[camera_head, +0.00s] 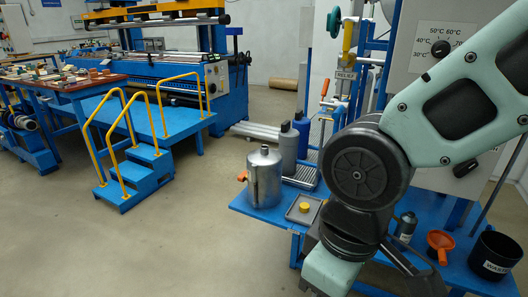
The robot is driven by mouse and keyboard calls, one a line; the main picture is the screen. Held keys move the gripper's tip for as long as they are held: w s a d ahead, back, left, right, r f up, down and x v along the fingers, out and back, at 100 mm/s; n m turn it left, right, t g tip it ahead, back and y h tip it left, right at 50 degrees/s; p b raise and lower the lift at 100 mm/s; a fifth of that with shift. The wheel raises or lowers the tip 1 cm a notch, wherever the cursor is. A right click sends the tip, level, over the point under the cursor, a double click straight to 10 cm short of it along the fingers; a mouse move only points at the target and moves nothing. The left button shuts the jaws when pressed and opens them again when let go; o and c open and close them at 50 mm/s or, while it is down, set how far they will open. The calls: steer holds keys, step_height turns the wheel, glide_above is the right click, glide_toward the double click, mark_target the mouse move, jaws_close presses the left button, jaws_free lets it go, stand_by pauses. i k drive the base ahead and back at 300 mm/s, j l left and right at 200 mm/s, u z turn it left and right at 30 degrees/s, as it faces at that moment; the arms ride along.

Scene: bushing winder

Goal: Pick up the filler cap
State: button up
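A small yellow cap (304,208) lies in a shallow grey tray (293,216) on the blue bench; it looks like the filler cap, but I cannot be sure at this size. A silver metal can (264,178) with an orange part at its left side stands just left of the tray. My arm crosses the right half of the view and bends down to the right of the tray, apart from the cap. My gripper's fingers cannot be made out; the arm runs out at the bottom edge.
Grey-blue bottles (289,147) stand behind the tray. An orange funnel (440,243), a dark small canister (405,227) and a black waste bin (495,257) are right of my arm. Blue steps (140,172) with yellow rails stand at left. The floor (190,245) between is clear.

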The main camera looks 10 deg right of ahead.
mark_target(305, 207)
steer(key=i+j+z, duration=0.35)
steer(key=i, duration=0.3)
steer(key=i+j+z, duration=0.35)
steer(key=i, duration=0.3)
steer(key=j, duration=0.1)
